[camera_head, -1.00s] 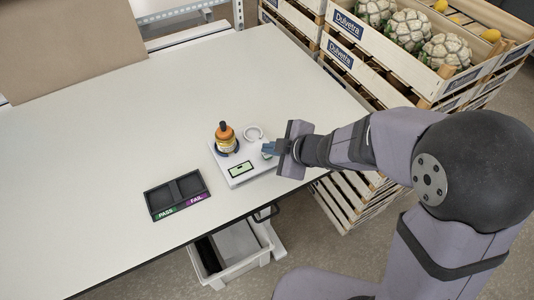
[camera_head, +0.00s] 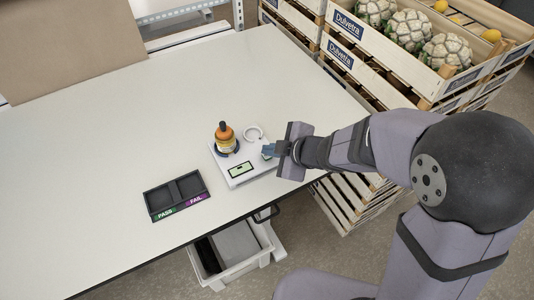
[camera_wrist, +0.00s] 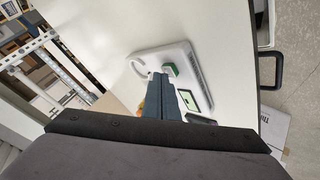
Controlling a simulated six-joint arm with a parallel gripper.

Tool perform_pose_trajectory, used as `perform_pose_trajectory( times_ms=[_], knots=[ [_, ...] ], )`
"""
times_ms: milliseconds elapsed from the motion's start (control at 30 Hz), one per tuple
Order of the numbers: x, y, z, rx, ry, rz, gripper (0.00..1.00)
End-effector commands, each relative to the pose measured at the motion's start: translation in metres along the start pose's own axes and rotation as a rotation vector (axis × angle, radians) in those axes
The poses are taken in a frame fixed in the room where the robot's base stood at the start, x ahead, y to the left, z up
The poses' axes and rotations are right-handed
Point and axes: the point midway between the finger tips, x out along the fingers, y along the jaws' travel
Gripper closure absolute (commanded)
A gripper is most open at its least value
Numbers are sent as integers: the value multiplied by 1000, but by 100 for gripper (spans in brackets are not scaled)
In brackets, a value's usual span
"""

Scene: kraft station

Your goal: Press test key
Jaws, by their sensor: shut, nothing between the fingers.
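A white test device (camera_head: 240,178) lies flat on the table near its right edge. It has a small lit screen (camera_head: 240,169), which also shows in the wrist view (camera_wrist: 188,100). A green key (camera_wrist: 169,69) stands on the device in the wrist view, right beside my fingertips; whether they touch it cannot be told. My gripper (camera_head: 267,151) is shut and empty, its tips low over the device's right side. An orange bottle with a dark cap (camera_head: 225,139) stands upright in a dark round seat on the device. A white ring (camera_head: 253,133) is behind the key.
A black two-compartment tray (camera_head: 177,193) marked PASS and FAIL sits empty at front left. Wooden crates with cauliflowers (camera_head: 411,29) stand beyond the table's right edge. A white bin (camera_head: 263,252) is below the front edge. The left of the table (camera_head: 90,150) is clear.

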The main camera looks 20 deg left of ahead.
Motion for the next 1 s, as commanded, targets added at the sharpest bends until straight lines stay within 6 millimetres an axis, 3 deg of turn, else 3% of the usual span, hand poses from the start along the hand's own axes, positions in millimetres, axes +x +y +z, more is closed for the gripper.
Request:
perform_pose_trajectory(
  times_ms=[533,1000],
  knots=[
    [2,-2,2,1,-2,-2,100],
    [-10,7,-7,2,-1,-1,100]
  ],
)
